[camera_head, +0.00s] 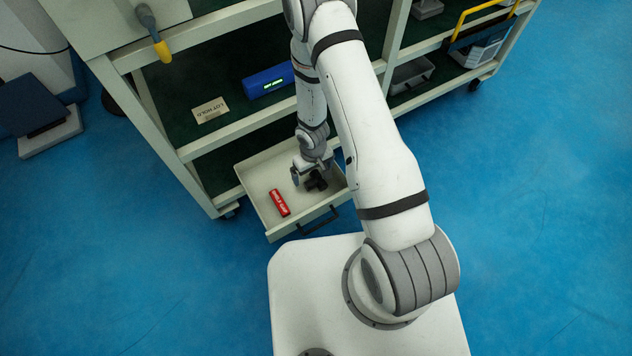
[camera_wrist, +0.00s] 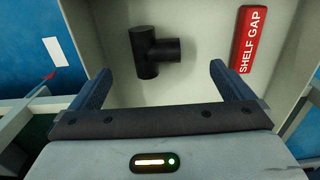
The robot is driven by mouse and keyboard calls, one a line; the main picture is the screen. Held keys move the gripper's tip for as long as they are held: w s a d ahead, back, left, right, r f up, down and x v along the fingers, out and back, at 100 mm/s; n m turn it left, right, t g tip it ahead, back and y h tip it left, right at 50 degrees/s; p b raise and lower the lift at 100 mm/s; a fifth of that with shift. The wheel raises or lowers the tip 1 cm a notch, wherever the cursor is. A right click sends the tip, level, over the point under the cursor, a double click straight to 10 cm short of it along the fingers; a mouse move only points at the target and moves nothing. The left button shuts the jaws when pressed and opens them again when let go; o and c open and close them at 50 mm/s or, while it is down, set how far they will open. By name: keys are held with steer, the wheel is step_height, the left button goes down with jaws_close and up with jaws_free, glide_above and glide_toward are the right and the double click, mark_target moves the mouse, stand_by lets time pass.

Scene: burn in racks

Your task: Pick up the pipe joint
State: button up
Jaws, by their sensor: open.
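The pipe joint (camera_wrist: 150,52) is a black T-shaped piece lying on the floor of an open cream drawer (camera_wrist: 202,16). In the head view the pipe joint (camera_head: 317,183) is a small dark shape in the right part of the drawer (camera_head: 262,182), partly hidden by my wrist. My gripper (camera_wrist: 160,84) is open and empty in the wrist view, with its two blue-grey fingers apart. The joint shows beyond the fingertips, slightly left of the middle between them, and is not held. In the head view my gripper (camera_head: 305,176) is over the drawer beside the joint.
A red block marked SHELF GAP (camera_wrist: 249,40) lies in the same drawer, right of the joint. The drawer walls surround both. Shelves of the rack hold a blue device (camera_head: 268,82) and a small sign (camera_head: 210,110). Blue floor (camera_head: 130,270) is clear at the left.

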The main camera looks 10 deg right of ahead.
mark_target(312, 181)
steer(key=shift+a+f+b, duration=0.2)
steer(key=shift+f+b, duration=2.7)
steer(key=shift+f, duration=0.4)
steer(key=c, duration=1)
